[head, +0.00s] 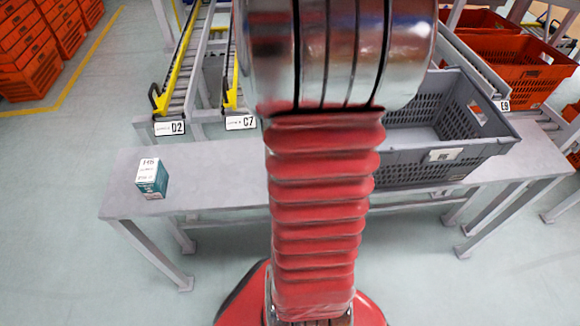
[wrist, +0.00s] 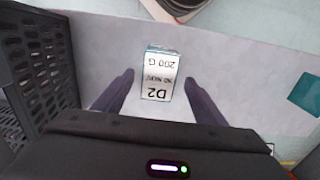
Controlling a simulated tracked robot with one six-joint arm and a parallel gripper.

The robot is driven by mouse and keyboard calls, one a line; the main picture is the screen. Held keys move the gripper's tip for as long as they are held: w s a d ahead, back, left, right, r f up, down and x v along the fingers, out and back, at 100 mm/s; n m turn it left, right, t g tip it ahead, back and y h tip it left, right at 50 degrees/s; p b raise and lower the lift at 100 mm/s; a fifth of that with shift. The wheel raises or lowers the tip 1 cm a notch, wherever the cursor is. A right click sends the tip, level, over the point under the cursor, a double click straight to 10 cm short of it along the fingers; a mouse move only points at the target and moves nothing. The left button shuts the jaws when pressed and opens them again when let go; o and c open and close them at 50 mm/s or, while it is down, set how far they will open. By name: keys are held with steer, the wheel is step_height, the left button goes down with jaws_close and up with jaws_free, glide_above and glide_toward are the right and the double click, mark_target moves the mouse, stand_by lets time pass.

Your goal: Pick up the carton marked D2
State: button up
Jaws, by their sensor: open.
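The carton marked D2 (wrist: 160,72) is white with a teal edge and stands on the grey table in the wrist view. Its label reads upside down there. My gripper (wrist: 158,84) is open, with one dark finger on each side of the carton in the picture. Gaps show between the carton and both fingers. I cannot tell how far above or short of it the fingers are. In the head view my arm covers the middle of the table, and neither the D2 carton nor my gripper shows.
A teal and white carton marked H5 (head: 152,178) stands at the table's left end. A grey slatted crate (head: 450,158) sits on the table's right part; it shows close at left in the wrist view (wrist: 72,75). Roller lanes with D2 (head: 170,128) and C7 (head: 240,122) signs end behind the table (head: 220,175).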

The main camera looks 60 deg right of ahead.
steer(key=shift+f, duration=1.6)
steer(key=c, duration=1.3)
steer(key=shift+r, duration=0.1)
step_height(320, 180, up, 10)
steer(key=shift+f, duration=0.1)
